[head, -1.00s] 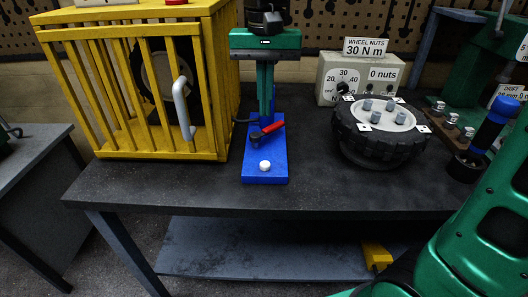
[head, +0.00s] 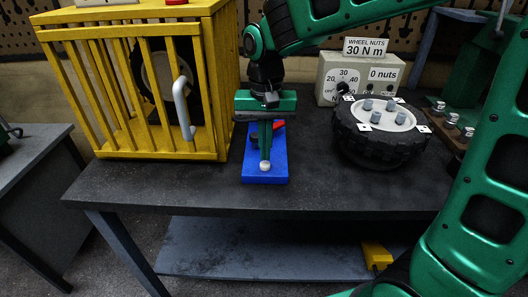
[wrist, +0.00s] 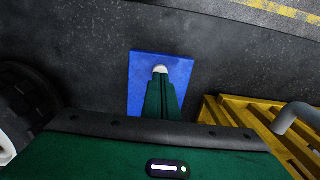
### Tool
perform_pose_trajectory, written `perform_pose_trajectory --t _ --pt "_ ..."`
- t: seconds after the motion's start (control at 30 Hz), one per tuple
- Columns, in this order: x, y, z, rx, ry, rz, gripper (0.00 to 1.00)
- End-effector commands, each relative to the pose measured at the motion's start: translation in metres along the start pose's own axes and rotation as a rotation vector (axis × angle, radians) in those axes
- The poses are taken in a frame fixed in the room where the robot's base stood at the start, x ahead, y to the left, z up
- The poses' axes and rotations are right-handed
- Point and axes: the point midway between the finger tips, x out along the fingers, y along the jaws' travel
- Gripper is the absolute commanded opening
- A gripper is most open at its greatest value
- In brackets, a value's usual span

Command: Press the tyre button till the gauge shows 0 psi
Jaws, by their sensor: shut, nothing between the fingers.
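A white round button (head: 265,167) sits near the front end of a blue plate (head: 277,176) on the bench; it also shows in the wrist view (wrist: 160,69). My gripper (head: 265,157) is shut and empty, pointing down, with its fingertips at the button. Whether they touch it or press it down, I cannot tell. A red lever (head: 279,125) at the back of the plate is mostly hidden behind my fingers. A dark tyre (head: 155,70) is inside the yellow cage (head: 222,80). I see no readable psi gauge; a white box (head: 105,2) on the cage is cut off.
A red button (head: 176,1) is on top of the cage, which has a grey handle (head: 181,105) in front. Right of the plate lies a wheel (head: 375,145) with several studs, before a wheel-nuts box (head: 350,78). The bench front (head: 330,195) is clear.

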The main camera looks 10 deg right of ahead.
Motion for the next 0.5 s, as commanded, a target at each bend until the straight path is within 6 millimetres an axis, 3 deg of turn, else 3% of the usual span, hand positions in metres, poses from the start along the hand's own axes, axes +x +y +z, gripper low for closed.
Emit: perform_pose_trajectory --t 0.2,0.5 --pt "0.014 0.000 0.000 0.000 0.000 0.000 0.00" --pt "0.015 0.000 0.000 0.000 0.000 0.000 0.00"
